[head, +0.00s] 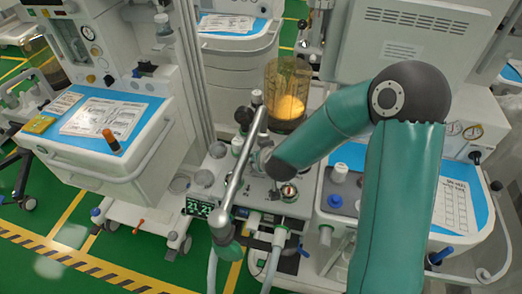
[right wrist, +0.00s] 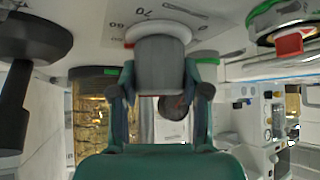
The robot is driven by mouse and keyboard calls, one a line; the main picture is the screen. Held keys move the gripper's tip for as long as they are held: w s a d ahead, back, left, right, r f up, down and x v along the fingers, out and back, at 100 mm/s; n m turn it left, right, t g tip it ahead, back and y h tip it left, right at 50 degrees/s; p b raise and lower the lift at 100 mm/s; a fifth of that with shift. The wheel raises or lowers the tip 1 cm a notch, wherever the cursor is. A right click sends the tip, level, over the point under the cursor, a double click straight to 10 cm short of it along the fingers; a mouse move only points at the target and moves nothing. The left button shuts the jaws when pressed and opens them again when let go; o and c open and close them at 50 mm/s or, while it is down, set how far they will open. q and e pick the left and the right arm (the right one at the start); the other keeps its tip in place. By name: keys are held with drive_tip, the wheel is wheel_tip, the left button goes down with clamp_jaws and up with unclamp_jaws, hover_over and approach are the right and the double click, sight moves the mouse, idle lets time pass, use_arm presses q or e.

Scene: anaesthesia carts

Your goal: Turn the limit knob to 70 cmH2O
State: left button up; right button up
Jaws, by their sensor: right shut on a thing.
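In the right wrist view a grey knob (right wrist: 160,55) with a pale round flange sits on a white panel (right wrist: 205,30). Printed numbers beside it are seen upside down or tilted; one reads 70, another looks like 60 or 80. A small red mark shows at the flange's left edge, but I cannot tell for sure which number it meets. My right gripper (right wrist: 160,82) is shut on the knob, one finger on each side. In the head view my right arm covers the knob and most of the gripper. My left gripper is not in view.
A silver tubular arm (head: 240,165) stands just left of my right arm. An amber canister (head: 288,88) is behind it. A small display (head: 198,207) reads 21. A blue-topped cart (head: 110,125) is at left. Hoses hang at the front.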

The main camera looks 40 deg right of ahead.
idle(0.3)
drive_tip(key=o, duration=1.2)
drive_tip(key=shift+c, duration=0.2)
drive_tip(key=shift+s+r, duration=0.1)
drive_tip(key=v, duration=1.1)
drive_tip(key=shift+s+a+r, duration=0.15)
drive_tip(key=shift+s+a, duration=0.05)
drive_tip(key=shift+a, duration=0.05)
